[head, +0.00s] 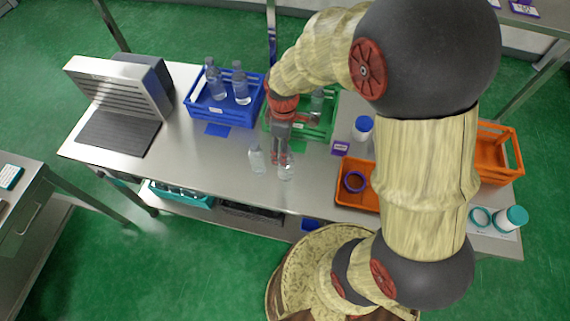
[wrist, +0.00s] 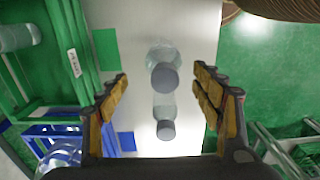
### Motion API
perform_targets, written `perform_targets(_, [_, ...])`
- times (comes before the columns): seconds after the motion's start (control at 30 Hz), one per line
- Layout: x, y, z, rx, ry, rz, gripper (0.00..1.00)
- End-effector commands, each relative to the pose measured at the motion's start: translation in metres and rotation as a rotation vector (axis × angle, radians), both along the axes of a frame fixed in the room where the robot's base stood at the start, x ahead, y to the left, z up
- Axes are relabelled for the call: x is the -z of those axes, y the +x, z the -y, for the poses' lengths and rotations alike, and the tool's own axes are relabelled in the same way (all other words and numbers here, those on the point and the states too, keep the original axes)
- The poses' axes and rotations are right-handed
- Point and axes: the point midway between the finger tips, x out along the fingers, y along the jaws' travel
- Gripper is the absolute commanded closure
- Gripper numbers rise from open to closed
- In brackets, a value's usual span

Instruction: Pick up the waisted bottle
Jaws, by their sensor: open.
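Two clear bottles with grey caps stand on the steel table. In the head view one is on the left (head: 257,160) and one on the right (head: 287,171). The wrist view looks down on both, the right one as the upper bottle (wrist: 163,55) and the left one as the lower bottle (wrist: 164,108). I cannot tell for sure which is waisted. My gripper (head: 281,158) points down beside them, open and empty. In the wrist view, its fingertips (wrist: 160,80) lie on either side of the upper bottle's cap, with visible gaps. How far above the bottle they are is unclear.
A blue crate (head: 228,110) with bottles and a green crate (head: 328,128) stand behind. An orange tray (head: 352,198) with a purple ring is to the right. A white jar with a blue lid (head: 363,124) stands nearby. The table's left front is clear.

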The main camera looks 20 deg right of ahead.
Motion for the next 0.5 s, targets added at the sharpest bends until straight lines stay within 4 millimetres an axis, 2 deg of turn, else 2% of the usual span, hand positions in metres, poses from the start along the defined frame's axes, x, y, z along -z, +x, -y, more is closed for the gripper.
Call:
perform_targets(0.33, [0.045,-0.009,0.002,0.002,0.0,-0.003,0.34])
perform_targets(0.5, [0.055,-0.008,0.002,0.002,0.0,0.0,0.34])
